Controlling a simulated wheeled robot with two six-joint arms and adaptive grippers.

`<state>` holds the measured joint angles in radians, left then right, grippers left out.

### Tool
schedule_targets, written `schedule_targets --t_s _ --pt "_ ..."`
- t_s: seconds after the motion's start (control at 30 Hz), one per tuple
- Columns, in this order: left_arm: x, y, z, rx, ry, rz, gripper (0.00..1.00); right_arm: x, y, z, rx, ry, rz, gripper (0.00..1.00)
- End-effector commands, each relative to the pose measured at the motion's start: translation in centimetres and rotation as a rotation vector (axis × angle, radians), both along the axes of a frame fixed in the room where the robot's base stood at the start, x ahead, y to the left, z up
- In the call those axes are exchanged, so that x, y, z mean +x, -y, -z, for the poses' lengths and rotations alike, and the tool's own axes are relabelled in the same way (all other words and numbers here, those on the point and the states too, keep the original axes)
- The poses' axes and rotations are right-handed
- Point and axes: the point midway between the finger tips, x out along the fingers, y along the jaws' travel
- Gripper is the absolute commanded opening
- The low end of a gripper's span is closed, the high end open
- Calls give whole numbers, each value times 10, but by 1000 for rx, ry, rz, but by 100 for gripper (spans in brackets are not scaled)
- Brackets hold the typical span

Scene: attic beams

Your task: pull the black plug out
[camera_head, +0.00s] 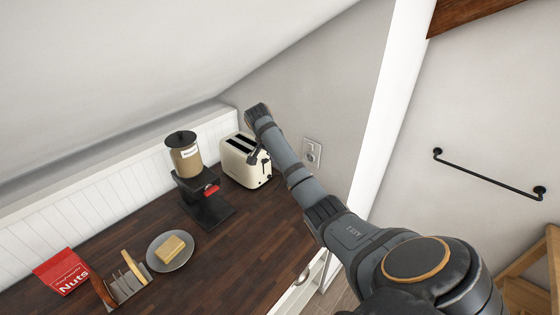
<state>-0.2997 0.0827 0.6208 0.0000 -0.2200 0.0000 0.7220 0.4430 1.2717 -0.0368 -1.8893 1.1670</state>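A white wall socket plate (312,152) with a round grey recess is on the wall to the right of the toaster. I cannot make out a black plug; it may be hidden by my arm or gripper. My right arm reaches up from the lower right, with its wrist beside the wall. My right gripper (258,156) seems to be the small dark part in front of the cream toaster's (240,170) upper right side. Its fingers are too small and dark to tell open from shut. My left gripper is not in view.
A coffee grinder (186,160) stands left of the toaster. A plate (157,263) with a yellow block, a toast rack (125,285) and a red nuts bag (60,272) are at lower left. The wooden counter (240,255) is clear at its front right.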

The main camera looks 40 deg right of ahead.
Motion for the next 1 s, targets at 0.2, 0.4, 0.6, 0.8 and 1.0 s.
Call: schedule_targets --t_s 0.2,0.4,0.6,0.8,1.0 --pt "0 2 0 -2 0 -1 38 0 -6 0 0 1 -1 0" --pt "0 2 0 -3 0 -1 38 -1 -10 0 1 0 -1 0" --pt "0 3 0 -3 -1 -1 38 -2 -15 0 0 1 -1 0" --pt "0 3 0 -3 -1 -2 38 -2 -19 0 0 0 -1 0" --pt "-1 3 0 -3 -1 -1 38 -2 -24 0 0 1 -1 0"
